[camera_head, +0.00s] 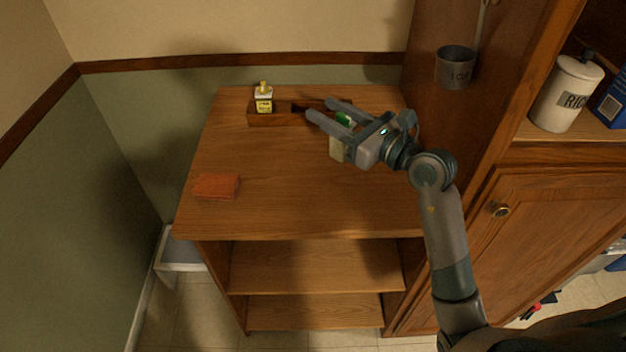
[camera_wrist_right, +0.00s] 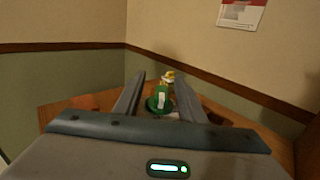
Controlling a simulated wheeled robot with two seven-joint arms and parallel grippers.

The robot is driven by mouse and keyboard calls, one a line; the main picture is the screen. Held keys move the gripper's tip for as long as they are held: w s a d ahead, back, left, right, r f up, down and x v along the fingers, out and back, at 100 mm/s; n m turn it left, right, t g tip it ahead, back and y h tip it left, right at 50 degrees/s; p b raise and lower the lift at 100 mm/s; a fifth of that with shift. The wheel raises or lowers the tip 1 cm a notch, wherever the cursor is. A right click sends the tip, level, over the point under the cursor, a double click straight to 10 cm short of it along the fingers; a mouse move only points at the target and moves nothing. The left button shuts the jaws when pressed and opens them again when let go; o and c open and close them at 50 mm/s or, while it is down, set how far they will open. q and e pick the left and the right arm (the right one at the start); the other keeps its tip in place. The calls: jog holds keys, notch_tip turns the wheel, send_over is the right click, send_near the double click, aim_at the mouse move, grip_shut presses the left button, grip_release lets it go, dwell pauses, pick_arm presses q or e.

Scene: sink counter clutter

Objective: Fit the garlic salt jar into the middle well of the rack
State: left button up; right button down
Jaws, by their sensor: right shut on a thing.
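The wooden rack (camera_head: 285,118) lies along the back of the counter top. A small bottle with a yellow top (camera_head: 263,101) stands in its left well, and a dark opening shows near the rack's middle. My right gripper (camera_head: 320,108) is shut on the garlic salt jar (camera_head: 338,149), a pale jar with a green lid, in front of the rack's right part. In the right wrist view the green lid (camera_wrist_right: 158,101) sits between the two fingers, with the yellow-topped bottle (camera_wrist_right: 168,77) beyond it. The fingers hide part of the jar and the rack's right end. My left gripper is not in view.
An orange-red sponge-like block (camera_head: 216,186) lies at the counter's front left. A measuring cup (camera_head: 455,67) hangs on the cabinet side at right. A white canister (camera_head: 566,94) stands on the right shelf. The counter's middle is clear.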

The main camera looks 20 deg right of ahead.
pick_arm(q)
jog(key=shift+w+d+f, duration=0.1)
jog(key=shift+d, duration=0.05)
pick_arm(e)
jog(key=shift+w+d+r, duration=0.25)
jog(key=shift+w+r, duration=0.5)
jog(key=shift+w, duration=0.2)
jog(key=shift+f, duration=0.1)
